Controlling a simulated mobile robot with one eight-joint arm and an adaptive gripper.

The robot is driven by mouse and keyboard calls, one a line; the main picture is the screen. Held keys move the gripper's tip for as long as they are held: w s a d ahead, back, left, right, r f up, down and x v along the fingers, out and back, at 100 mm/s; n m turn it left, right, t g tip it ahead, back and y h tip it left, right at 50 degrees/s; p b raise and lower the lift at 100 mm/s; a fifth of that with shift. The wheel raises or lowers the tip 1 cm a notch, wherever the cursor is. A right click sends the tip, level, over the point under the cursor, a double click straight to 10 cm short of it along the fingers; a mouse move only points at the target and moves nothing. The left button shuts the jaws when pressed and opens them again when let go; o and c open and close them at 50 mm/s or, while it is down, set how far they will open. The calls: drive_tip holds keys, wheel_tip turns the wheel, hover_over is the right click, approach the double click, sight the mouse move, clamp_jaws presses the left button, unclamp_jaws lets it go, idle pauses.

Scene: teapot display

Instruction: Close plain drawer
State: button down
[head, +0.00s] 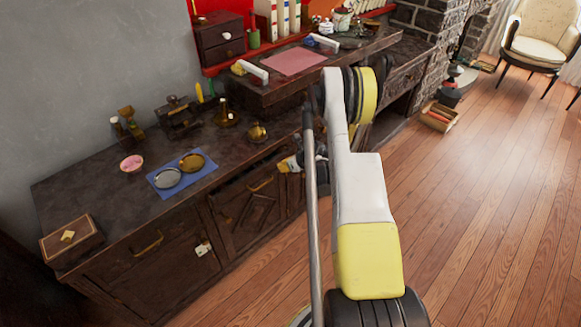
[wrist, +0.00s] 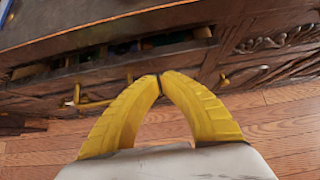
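My gripper (wrist: 160,76) has two yellow fingers whose tips meet, with nothing visible between them. In the head view my gripper (head: 286,165) is small beside the front edge of the dark wooden cabinet, partly hidden by my arm. In the wrist view a dark drawer (wrist: 120,82) with a brass handle (wrist: 95,101) lies beyond the fingers. A dark gap above its front shows green and blue contents, so it looks at least partly open. Whether my fingertips touch the drawer front I cannot tell. My arm hides part of the cabinet front in the head view.
The countertop (head: 95,192) holds a blue mat (head: 152,182) with round dishes, a wooden box (head: 70,240) and several brass items. Carved panels (wrist: 275,40) lie to the right in the wrist view.

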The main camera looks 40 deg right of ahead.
drive_tip(key=shift+w, duration=0.85)
drive_tip(key=shift+w, duration=0.1)
